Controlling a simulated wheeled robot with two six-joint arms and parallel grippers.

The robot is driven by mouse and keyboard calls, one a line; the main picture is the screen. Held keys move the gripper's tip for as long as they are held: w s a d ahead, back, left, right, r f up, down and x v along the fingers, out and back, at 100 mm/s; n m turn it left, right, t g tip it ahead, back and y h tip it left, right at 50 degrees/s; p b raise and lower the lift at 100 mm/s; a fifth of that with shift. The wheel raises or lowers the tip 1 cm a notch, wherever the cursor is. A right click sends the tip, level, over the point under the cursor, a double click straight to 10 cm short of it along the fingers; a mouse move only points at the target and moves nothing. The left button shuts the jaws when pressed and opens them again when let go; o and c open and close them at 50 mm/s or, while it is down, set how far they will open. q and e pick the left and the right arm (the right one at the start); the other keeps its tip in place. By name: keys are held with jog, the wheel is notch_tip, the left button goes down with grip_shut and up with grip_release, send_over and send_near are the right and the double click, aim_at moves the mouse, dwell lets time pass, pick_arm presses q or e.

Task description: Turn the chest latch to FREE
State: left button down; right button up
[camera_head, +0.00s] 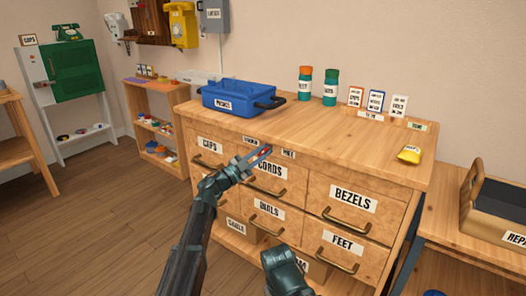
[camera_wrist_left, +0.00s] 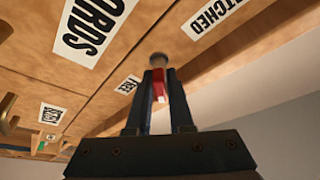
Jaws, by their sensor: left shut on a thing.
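The wooden chest of drawers (camera_head: 300,208) stands in the middle of the head view. Its latch, a red tab (camera_wrist_left: 158,84) on a round grey pivot (camera_wrist_left: 159,60), is on the front near the top, above the CORDS drawer. The LATCHED label (camera_wrist_left: 213,15) lies on one side of the pivot and the FREE label (camera_wrist_left: 128,84) on the other; FREE also shows in the head view (camera_head: 288,154). My left gripper (camera_head: 266,150) is shut on the red tab, with a finger on each side. I cannot tell which label the tab points to.
A blue toolbox (camera_head: 234,98), two bottles (camera_head: 330,87), small cards and a yellow packet (camera_head: 409,154) stand on the chest top. Drawer handles (camera_head: 347,218) stick out from the front. Part of my right arm shows at the bottom. Open floor (camera_head: 100,230) lies left.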

pick_arm(q)
jog(key=shift+m, duration=0.5)
jog(key=c, duration=1.2)
grip_release()
jog(key=shift+o, duration=0.2)
jog(key=b+v, duration=0.3)
jog(key=v, duration=1)
jog(key=shift+s+a+b, duration=0.25)
jog(key=shift+a+b, duration=0.05)
jog(key=shift+a, duration=0.05)
